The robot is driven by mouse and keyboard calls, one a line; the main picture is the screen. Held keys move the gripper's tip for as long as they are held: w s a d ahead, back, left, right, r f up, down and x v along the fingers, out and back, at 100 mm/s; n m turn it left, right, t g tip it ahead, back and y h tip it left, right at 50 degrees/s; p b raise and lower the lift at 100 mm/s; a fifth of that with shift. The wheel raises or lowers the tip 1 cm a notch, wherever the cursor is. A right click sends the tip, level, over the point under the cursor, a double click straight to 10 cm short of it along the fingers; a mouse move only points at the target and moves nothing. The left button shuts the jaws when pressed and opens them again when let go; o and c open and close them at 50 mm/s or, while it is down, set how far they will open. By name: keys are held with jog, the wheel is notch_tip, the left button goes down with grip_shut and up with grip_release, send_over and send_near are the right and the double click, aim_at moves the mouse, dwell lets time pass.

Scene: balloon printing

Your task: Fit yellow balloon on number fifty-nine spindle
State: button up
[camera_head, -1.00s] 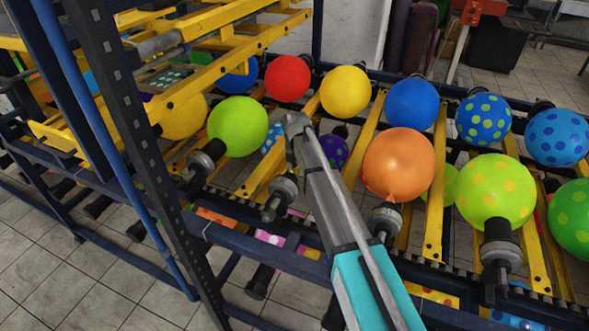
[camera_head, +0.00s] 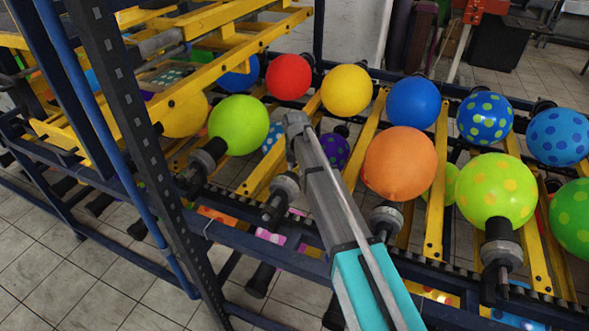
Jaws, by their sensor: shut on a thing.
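My arm reaches in from the bottom, a teal link then a grey link, and its far end (camera_head: 298,125) is over the balloon rack. No gripper fingers can be made out past that end, and no held balloon shows. An empty spindle (camera_head: 282,195) with a grey collar stands just left of my arm. I cannot read any spindle number. A round yellow balloon (camera_head: 346,91) sits in the far row, right of the red one. Another yellow balloon (camera_head: 183,117) is at the left, partly hidden by the frame.
A lime balloon (camera_head: 238,125) on its spindle is left of the empty one; an orange balloon (camera_head: 400,163) is right of my arm. A dark upright post (camera_head: 140,165) and yellow bars (camera_head: 215,75) crowd the left. A spotted lime balloon (camera_head: 495,191) stands further right.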

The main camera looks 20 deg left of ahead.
jog(key=o, duration=0.8)
jog(key=shift+r, duration=0.1)
notch_tip(320, 180, up, 9)
jog(key=p, duration=0.9)
dwell(0.4)
